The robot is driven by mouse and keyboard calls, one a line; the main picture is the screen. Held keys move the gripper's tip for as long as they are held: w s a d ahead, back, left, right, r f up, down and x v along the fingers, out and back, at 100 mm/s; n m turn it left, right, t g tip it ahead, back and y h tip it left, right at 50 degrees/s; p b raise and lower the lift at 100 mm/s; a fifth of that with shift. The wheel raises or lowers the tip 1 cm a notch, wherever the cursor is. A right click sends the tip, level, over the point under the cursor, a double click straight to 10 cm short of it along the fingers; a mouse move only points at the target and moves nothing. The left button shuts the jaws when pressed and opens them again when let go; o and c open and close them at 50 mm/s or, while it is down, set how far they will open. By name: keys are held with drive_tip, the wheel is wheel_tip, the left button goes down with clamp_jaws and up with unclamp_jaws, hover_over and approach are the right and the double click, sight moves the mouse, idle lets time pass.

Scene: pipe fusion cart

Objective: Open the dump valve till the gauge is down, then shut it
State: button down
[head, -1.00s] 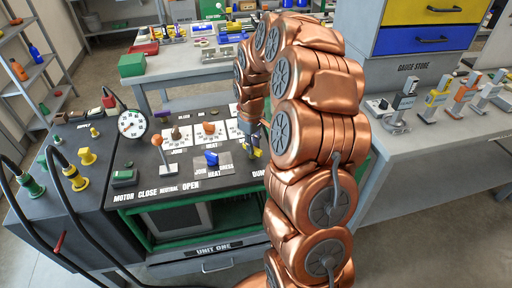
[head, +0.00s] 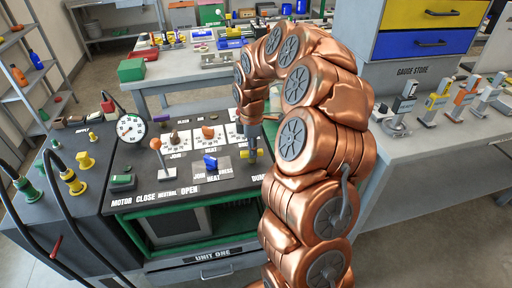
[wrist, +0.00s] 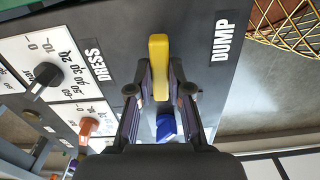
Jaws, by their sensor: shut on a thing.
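The yellow dump valve handle (wrist: 158,55) stands between the fingers of my gripper (wrist: 160,85) in the wrist view, beside the DUMP label. My gripper is shut on this handle. In the head view my gripper (head: 250,150) reaches down to the right end of the panel, and the handle is mostly hidden there. The round white pressure gauge (head: 131,128) stands upright at the panel's left rear. Its needle is too small to read surely.
The panel (head: 135,158) carries an orange-topped lever (head: 157,147), a blue knob (head: 210,162) and dials. Black hoses with yellow and green fittings (head: 73,182) are at left. A grey bench (head: 440,150) with gauges stands at right.

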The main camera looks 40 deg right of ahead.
drive_tip(key=shift+a+f+n, duration=0.1)
drive_tip(key=shift+a+n, duration=0.05)
drive_tip(key=shift+n, duration=0.35)
drive_tip(key=c, duration=1.3)
unclamp_jaws()
drive_tip(key=shift+w, duration=0.1)
drive_tip(key=shift+o, duration=1.1)
wheel_tip(320, 180, up, 12)
drive_tip(key=shift+r, duration=0.2)
drive_tip(key=shift+d+f, duration=0.15)
drive_tip(key=shift+d, duration=0.05)
